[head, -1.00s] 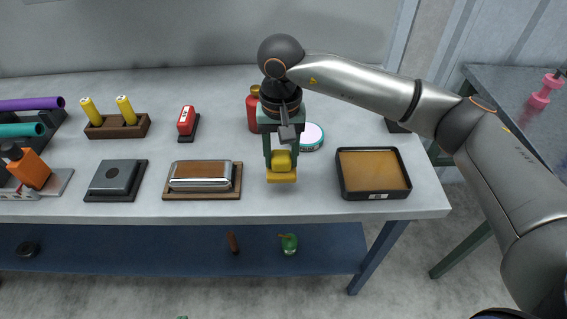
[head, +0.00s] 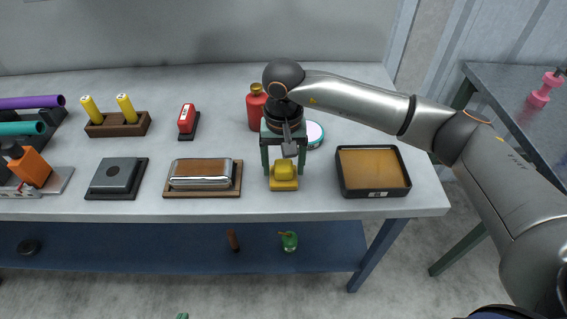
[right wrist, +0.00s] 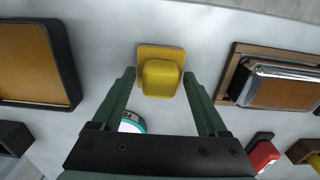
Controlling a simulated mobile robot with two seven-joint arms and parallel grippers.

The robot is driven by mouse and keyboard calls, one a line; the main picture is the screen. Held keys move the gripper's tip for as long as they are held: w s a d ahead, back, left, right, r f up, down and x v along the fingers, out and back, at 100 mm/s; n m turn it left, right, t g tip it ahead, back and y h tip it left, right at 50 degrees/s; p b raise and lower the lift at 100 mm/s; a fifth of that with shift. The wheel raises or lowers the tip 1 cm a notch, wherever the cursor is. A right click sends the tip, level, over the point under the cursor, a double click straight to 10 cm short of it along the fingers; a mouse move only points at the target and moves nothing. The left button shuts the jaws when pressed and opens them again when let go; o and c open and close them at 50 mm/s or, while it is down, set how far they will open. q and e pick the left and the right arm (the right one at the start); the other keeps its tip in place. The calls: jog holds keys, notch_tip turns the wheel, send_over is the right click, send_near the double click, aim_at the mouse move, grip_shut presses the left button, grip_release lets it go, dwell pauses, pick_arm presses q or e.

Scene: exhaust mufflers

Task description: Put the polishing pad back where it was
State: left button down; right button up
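The polishing pad (head: 284,184), a yellow block with a raised grip, sits flat on the table near its front edge. It also shows in the right wrist view (right wrist: 161,75). My right gripper (head: 285,170) is open just above and around it. In the right wrist view the two green fingers (right wrist: 160,85) stand apart on either side of the pad, with gaps to it. Of my left gripper, only a small green bit (head: 182,317) shows at the bottom edge of the head view.
A black tray with a tan bottom (head: 345,187) lies right of the pad. A wooden board (head: 235,190) bearing a metal-sided block lies left. A red bottle (head: 256,108) and a round white-topped tin (head: 314,134) stand behind. The table's front edge is close.

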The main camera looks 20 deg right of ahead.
aim_at(283, 164)
jog(key=shift+r, duration=0.25)
notch_tip(283, 164, up, 12)
dwell(0.5)
